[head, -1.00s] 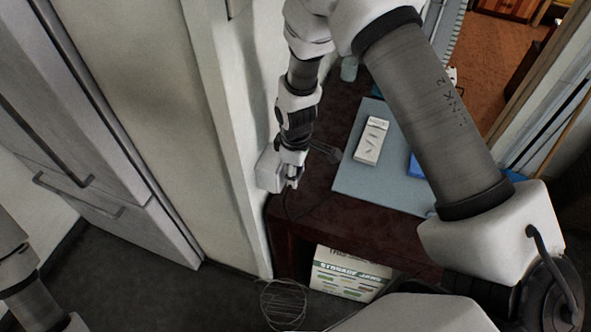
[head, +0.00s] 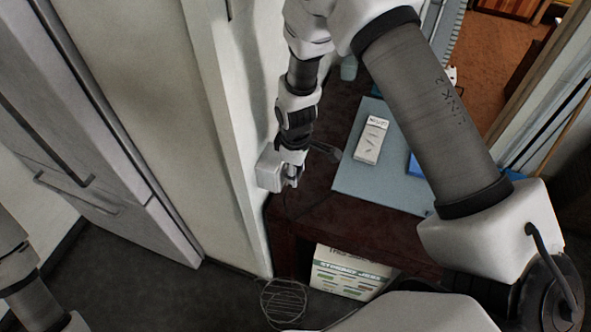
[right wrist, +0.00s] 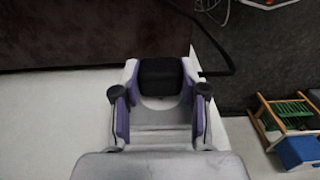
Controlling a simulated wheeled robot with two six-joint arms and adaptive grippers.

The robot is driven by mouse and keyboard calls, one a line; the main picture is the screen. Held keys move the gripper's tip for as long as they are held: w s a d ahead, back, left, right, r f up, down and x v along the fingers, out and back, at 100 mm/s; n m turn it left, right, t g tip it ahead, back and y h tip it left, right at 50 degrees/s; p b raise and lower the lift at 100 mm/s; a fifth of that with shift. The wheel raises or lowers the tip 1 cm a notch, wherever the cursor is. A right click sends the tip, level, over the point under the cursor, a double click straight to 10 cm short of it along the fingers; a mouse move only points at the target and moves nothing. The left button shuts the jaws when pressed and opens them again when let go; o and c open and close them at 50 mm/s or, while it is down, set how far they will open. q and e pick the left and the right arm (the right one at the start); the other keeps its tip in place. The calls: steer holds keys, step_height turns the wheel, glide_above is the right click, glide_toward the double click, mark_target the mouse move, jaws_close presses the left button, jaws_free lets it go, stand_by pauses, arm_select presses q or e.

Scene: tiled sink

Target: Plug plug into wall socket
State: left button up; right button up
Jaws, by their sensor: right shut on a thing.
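The black plug (right wrist: 160,77) sits between the purple-padded fingers of my right gripper (right wrist: 160,97) in the right wrist view. The fingers are shut on its sides. A dark cable (right wrist: 217,70) shows to its right and bends up toward the top of that view. In the head view my right gripper (head: 290,181) is pointing down beside the pale wall, near the left end of the dark table. The plug is too small to make out there. I cannot make out the wall socket in either view. My left gripper is out of view.
A dark red-brown table (head: 315,210) bears a blue-grey mat (head: 352,182) with a white box (head: 371,140). A storage carton (head: 347,275) and a round wire basket (head: 284,303) stand below. The pale wall (head: 237,130) rises close left of my gripper.

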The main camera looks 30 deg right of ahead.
steer(key=shift+w+a, duration=0.3)
steer(key=shift+w, duration=0.05)
steer(key=o, duration=1.1)
steer(key=shift+o, duration=0.2)
step_height(320, 180, up, 12)
